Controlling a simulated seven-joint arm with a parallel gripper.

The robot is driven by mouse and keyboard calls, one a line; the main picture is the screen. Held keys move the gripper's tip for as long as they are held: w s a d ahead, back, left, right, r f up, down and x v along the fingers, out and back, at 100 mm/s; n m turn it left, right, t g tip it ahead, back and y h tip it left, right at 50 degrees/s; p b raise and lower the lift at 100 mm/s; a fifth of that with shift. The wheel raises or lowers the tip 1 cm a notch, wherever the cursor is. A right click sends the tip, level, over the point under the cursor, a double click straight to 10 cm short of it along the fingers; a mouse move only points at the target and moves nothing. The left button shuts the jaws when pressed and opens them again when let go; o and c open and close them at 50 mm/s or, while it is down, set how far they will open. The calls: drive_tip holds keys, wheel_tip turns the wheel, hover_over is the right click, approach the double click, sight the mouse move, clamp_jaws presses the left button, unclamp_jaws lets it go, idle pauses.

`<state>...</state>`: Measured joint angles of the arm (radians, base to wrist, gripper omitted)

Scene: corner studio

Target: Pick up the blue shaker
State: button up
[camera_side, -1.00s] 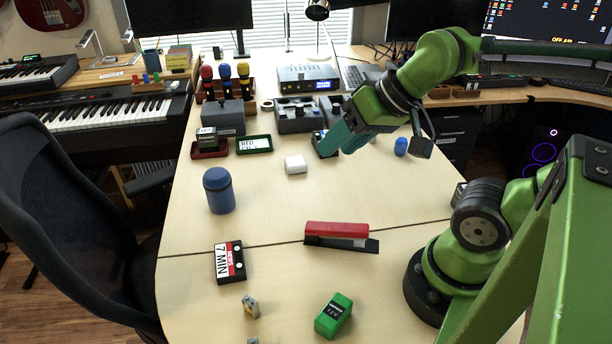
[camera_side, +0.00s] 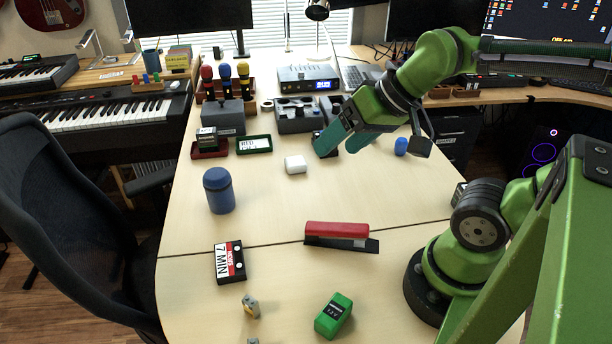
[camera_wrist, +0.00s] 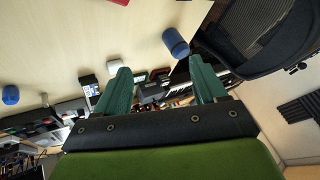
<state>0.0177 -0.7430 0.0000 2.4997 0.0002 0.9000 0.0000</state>
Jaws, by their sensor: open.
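Two blue things stand on the wooden desk. A large blue cylinder with a rounded lid (camera_side: 219,192) stands upright at the left; it also shows at the upper middle of the wrist view (camera_wrist: 175,43). A small blue rounded object (camera_side: 401,146) sits at the back right, and shows at the far left of the wrist view (camera_wrist: 10,95). I cannot tell for certain which is the shaker. My gripper (camera_side: 340,148) is open and empty above the back of the desk, between the two and apart from both. In the wrist view its green fingers (camera_wrist: 160,82) are spread.
A white box (camera_side: 295,164) lies between the large cylinder and my gripper. A red stapler (camera_side: 338,233), a cassette-like box (camera_side: 230,262) and a green box (camera_side: 333,316) lie at the front. Several gadgets and trays crowd the back. The desk around the large cylinder is clear.

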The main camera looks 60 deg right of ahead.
drive_tip(key=w+d+f+m+g+h, duration=0.2)
drive_tip(key=w+d+m, duration=0.15)
drive_tip(key=d, duration=0.55)
drive_tip(key=n+g, duration=0.5)
drive_tip(key=n, duration=0.1)
hover_over(402, 139)
wheel_tip(402, 139, down, 5)
drive_tip(key=f, duration=1.1)
drive_tip(key=shift+s+a, duration=0.15)
drive_tip(key=shift+s, duration=0.1)
drive_tip(key=shift+w+f, duration=0.15)
drive_tip(key=shift+f, duration=2.6)
drive_tip(key=c, duration=1.1)
drive_tip(key=shift+r, duration=0.2)
drive_tip(key=shift+c, duration=0.2)
